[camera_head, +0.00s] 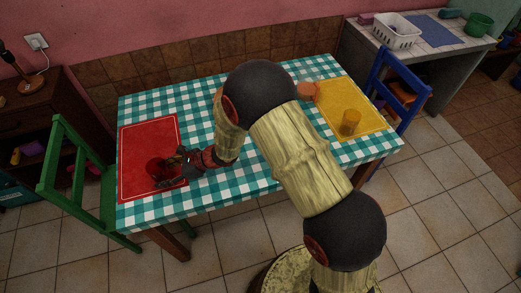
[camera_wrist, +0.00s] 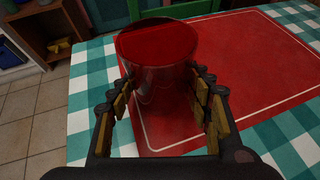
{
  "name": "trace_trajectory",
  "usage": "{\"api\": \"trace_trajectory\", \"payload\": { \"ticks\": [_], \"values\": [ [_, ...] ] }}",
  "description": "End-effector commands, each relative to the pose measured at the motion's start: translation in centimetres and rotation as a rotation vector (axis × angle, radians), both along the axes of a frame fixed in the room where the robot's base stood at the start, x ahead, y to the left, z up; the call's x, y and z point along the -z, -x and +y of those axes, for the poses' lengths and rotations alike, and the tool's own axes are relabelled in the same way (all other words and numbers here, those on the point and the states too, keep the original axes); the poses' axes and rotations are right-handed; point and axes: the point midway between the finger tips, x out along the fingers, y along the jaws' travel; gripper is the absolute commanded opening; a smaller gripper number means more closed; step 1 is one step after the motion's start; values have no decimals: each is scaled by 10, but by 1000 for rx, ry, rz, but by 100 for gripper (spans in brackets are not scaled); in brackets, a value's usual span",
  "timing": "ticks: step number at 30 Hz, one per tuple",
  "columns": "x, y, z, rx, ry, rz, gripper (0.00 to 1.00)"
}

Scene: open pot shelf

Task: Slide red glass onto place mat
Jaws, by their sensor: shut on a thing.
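The red glass (camera_head: 155,168) stands upright on the red place mat (camera_head: 150,135) at the left end of the checkered table. In the wrist view the red glass (camera_wrist: 158,70) is between the two fingers of my gripper (camera_wrist: 168,105). The fingers touch its sides, and the glass stands over the near part of the mat (camera_wrist: 250,65), inside its pale border line as far as I can see. In the head view my gripper (camera_head: 178,165) reaches the glass from the right and partly hides it.
A yellow mat (camera_head: 355,95) with an orange glass (camera_head: 349,122) lies at the table's right end. An orange-pink item (camera_head: 308,91) stands near that mat's left edge. A green chair (camera_head: 75,190) is at the left, a blue chair (camera_head: 400,85) at the right. The checkered cloth (camera_head: 150,105) is clear around the red mat.

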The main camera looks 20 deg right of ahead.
Motion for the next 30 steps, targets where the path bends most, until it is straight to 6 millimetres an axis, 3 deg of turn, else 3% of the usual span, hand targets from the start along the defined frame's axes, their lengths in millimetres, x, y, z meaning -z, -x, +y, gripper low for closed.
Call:
{"api": "trace_trajectory", "payload": {
  "ticks": [11,12,21,30],
  "values": [
    [1,0,0,-1,1,1,36],
    [1,0,0,-1,1,1,52],
    [0,0,0,0,0,0,69],
    [0,0,0,0,0,0,71]
  ]
}}
